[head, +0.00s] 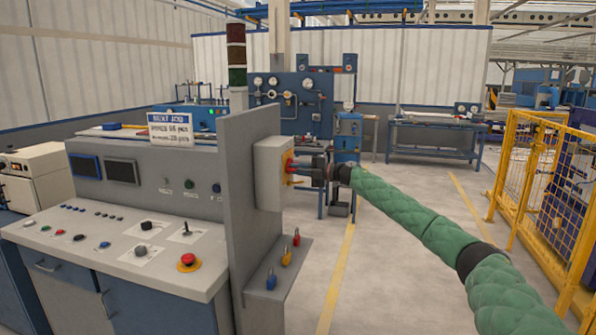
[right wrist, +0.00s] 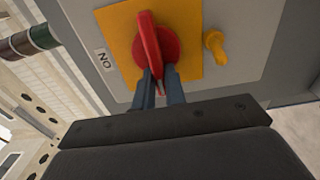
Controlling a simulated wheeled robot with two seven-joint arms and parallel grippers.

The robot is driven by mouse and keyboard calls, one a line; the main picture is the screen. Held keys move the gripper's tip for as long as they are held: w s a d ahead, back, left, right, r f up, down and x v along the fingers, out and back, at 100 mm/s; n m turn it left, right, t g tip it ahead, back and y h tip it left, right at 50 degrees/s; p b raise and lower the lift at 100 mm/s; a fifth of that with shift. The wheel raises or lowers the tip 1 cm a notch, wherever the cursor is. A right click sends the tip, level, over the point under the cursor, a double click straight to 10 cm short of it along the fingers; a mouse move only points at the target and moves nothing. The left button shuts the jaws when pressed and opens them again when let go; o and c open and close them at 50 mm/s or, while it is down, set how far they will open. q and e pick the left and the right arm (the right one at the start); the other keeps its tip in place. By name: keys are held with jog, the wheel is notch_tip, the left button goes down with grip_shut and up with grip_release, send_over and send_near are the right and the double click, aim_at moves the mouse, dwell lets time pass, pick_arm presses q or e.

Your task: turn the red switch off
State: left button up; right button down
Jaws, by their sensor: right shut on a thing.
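The red switch (head: 289,163) is on a grey box (head: 268,172) fixed to the side of the grey panel. In the right wrist view the red switch (right wrist: 149,42) is a long handle on a round red base over a yellow plate (right wrist: 115,30). An "ON" label (right wrist: 104,60) is beside the plate. My right gripper (head: 297,168) reaches the switch from the right. In the right wrist view its two dark fingers (right wrist: 160,82) are shut on the lower end of the red handle. My left gripper is not in view.
A yellow knob (right wrist: 214,44) sticks out beside the switch. Several coloured padlocks (head: 286,257) stand on a ledge below the box. The control console (head: 110,242) with a red button (head: 187,261) is at left. A yellow fence (head: 530,170) is at right, with clear floor between.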

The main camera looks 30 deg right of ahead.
jog(key=c, duration=1.5)
grip_release()
jog(key=shift+f, duration=0.1)
jog(key=shift+o, duration=0.2)
jog(key=shift+s, duration=0.1)
